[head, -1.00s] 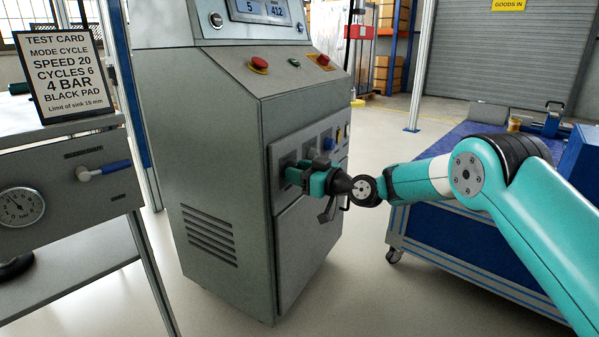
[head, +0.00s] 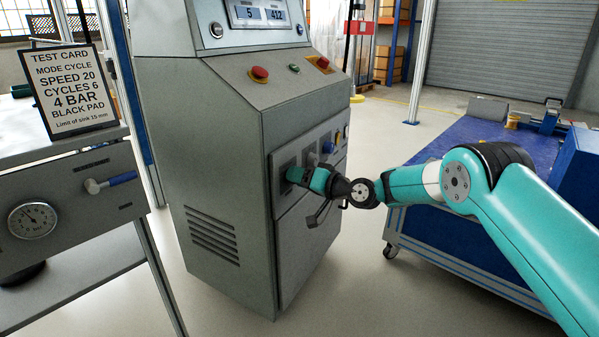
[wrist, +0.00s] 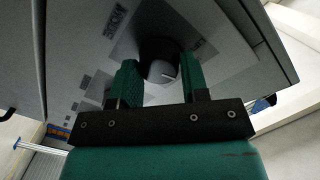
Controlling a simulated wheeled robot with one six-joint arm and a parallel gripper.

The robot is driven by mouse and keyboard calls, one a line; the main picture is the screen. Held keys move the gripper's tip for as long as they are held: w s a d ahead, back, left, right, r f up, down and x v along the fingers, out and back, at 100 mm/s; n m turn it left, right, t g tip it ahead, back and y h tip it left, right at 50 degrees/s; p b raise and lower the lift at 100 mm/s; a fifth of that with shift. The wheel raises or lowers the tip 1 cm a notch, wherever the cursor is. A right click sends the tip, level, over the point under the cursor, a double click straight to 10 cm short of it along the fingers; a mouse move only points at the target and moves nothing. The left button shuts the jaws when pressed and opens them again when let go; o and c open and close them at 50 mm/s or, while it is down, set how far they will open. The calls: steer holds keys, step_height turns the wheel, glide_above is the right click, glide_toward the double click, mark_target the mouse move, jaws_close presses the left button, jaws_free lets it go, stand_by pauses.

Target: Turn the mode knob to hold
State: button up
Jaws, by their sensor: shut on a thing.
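The mode knob (wrist: 158,52) appears as a dark round knob with a white pointer line in the wrist view. It sits on the side panel of the grey machine (head: 215,130). My gripper (wrist: 160,70) has one green finger on each side of the knob and is shut on it. In the head view my gripper (head: 294,175) is at the nearest of several switch plates on that panel, and its fingers hide the knob there.
More controls (head: 327,146) sit on the same panel, just beyond my gripper. A bench with a test card (head: 70,88) reading "MODE CYCLE" stands left. A blue cart (head: 440,225) stands right, below my arm.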

steer(key=shift+w+d+m+g+p, duration=0.15)
steer(key=shift+m+p, duration=0.35)
steer(key=shift+m, duration=1.05)
steer(key=shift+a+m+g+p, duration=0.15)
steer(key=shift+m+p, duration=0.3)
steer(key=shift+m, duration=1.1)
steer(key=shift+d, duration=0.15)
steer(key=o, duration=0.9)
steer(key=p+v, duration=0.4)
steer(key=v, duration=1.3)
steer(key=shift+d+f, duration=0.1)
steer(key=shift+d, duration=0.1)
